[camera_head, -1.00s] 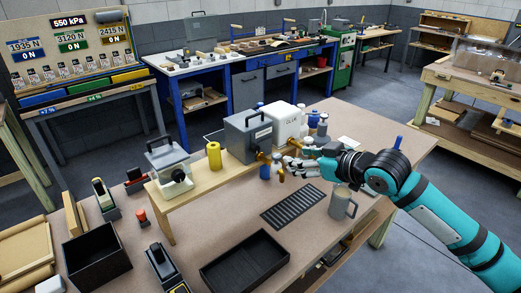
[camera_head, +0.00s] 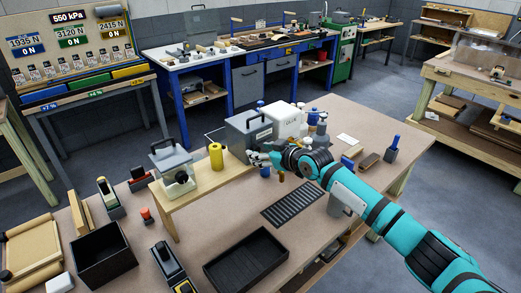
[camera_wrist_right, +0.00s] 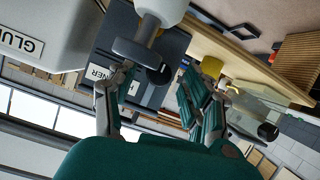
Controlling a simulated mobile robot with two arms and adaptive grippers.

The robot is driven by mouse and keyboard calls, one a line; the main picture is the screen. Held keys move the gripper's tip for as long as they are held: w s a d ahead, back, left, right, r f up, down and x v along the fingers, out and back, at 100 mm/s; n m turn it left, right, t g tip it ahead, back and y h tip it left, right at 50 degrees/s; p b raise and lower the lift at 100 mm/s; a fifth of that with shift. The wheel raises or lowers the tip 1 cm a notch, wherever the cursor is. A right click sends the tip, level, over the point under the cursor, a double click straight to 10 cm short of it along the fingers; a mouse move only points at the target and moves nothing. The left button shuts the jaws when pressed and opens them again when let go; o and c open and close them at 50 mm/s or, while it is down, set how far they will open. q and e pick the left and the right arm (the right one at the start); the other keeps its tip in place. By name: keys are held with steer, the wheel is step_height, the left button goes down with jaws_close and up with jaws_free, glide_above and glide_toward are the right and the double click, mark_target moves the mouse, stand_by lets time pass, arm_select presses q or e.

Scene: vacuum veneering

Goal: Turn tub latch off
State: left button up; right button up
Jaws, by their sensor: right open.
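My right gripper (camera_head: 258,158) is in front of the grey box (camera_head: 240,138) on the wooden riser. In the right wrist view the right gripper (camera_wrist_right: 155,88) is open, its fingers apart with nothing clasped. A white rounded part with a grey disc and black knob (camera_wrist_right: 160,74) shows between and beyond the fingertips; I cannot tell whether they touch it. The grey box's label (camera_wrist_right: 98,72) is partly hidden by a finger. The white GLUE tub (camera_head: 288,121) stands beside the grey box. A clear-walled tub (camera_head: 172,167) with a black front knob (camera_head: 181,177) stands at the riser's left. My left gripper is not in view.
A yellow cylinder (camera_head: 216,156) stands between the clear tub and grey box. Several bottles (camera_head: 318,128) stand right of the GLUE tub. A black slatted mat (camera_head: 294,204) and black tray (camera_head: 246,262) lie in front. My right forearm hides part of the table.

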steer(key=shift+w+a+f, duration=0.15)
steer(key=shift+w+a, duration=0.05)
steer(key=shift+w, duration=0.1)
jaws_close()
steer(key=m+y+b, duration=0.1)
steer(key=b, duration=0.3)
steer(key=shift+m+g, duration=0.4)
jaws_free()
